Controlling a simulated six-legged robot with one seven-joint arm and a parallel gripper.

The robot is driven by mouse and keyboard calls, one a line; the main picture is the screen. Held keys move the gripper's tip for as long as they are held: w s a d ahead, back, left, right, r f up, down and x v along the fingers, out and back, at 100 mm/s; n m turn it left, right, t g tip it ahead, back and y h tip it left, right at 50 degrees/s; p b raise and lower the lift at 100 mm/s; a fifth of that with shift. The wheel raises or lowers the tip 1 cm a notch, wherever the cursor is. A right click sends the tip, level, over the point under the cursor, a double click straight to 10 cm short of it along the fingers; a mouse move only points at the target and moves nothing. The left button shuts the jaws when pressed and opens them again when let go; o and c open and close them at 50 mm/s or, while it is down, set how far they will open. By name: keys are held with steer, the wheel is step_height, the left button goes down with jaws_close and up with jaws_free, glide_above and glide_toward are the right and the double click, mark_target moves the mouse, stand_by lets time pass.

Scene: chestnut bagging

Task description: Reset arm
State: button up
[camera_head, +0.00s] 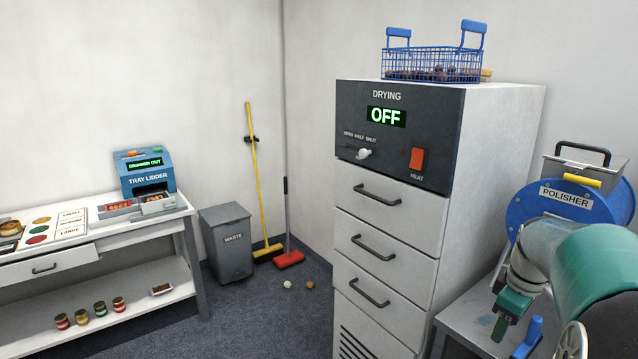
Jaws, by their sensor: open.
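My arm reaches in from the right edge as a thick grey and teal link, in front of the polisher (560,200). What looks like my gripper (508,314) is at its lower end, a small teal part pointing down above the grey table (465,318) at the lower right. It is open, and I see nothing held in it. The fingertips are small and partly hidden. A blue lever (528,335) and a white wheel (572,345) show just beside and below it.
The drying cabinet (390,235) stands left of the arm, its display reading OFF, with a blue wire basket (430,65) of chestnuts on top. The tray lidder (148,175) and waste bin (228,250) are left. Floor between is mostly clear.

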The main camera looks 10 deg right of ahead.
steer(key=a+r+m+h, duration=0.1)
steer(key=a+r, duration=0.2)
steer(key=a, duration=0.9)
steer(key=s+a+m+t, duration=0.1)
steer(key=s+a, duration=0.2)
steer(key=a, duration=0.3)
steer(key=s+a+m+t, duration=0.1)
steer(key=s+a, duration=0.2)
steer(key=a, duration=0.4)
steer(key=s+a+m+t+y, duration=0.1)
steer(key=s+a+t, duration=0.1)
steer(key=a, duration=0.5)
steer(key=shift+s+a+r+m, duration=0.15)
steer(key=shift+s+r+m, duration=0.2)
steer(key=shift+s, duration=0.35)
steer(key=shift+o, duration=0.3)
steer(key=shift+s+a+f, duration=0.15)
steer(key=shift+s+a, duration=0.05)
steer(key=shift+a, duration=0.05)
